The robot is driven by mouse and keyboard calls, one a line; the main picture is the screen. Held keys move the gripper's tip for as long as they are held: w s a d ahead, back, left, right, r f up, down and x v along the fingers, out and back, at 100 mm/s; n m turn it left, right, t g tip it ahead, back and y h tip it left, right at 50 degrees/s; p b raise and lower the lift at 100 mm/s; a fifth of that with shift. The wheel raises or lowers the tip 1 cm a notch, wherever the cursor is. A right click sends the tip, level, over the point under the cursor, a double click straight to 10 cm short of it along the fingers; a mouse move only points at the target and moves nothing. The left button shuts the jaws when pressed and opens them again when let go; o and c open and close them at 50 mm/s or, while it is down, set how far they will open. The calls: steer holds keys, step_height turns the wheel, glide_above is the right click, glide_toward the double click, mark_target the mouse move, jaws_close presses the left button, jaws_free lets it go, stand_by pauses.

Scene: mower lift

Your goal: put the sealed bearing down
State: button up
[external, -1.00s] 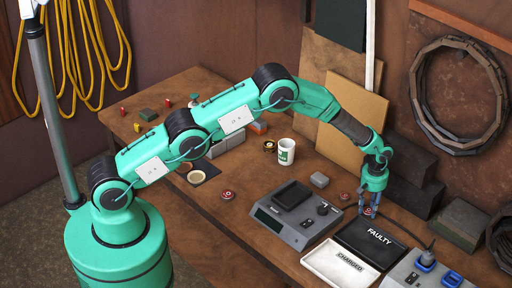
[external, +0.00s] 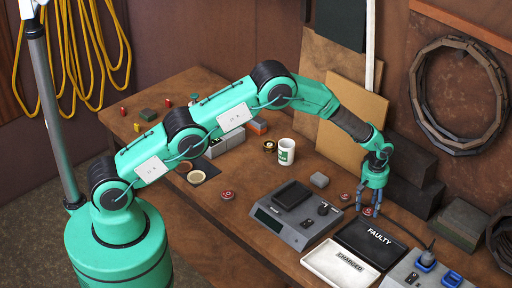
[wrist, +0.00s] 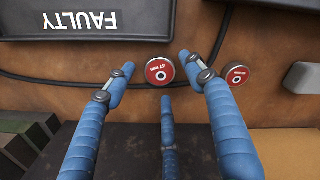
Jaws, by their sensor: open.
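A round bearing with a red face marked "47 mm" (wrist: 160,72) lies on the brown bench top, also visible by the fingers in the external view (external: 367,211). My gripper (wrist: 155,78) is open around it, with blue fingers spread. The left finger is clear of the bearing; the right fingertip is close to its edge, and I cannot tell if they touch. A second red-faced bearing (wrist: 237,76) lies to the right, outside the fingers. The black FAULTY tray (wrist: 135,20) is beside the first bearing, which lies outside it.
The white CHARGED tray (external: 340,263), a grey scale-like device (external: 290,228) and a charger (external: 425,272) are nearby. A mug (external: 286,152) and another red disc (external: 227,195) stand farther left. Dark blocks (external: 410,175) line the wall.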

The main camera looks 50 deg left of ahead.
mark_target(369, 211)
step_height(369, 211, up, 10)
steer(key=shift+r, duration=0.2)
stand_by(0.4)
steer(key=shift+r, duration=0.1)
stand_by(0.3)
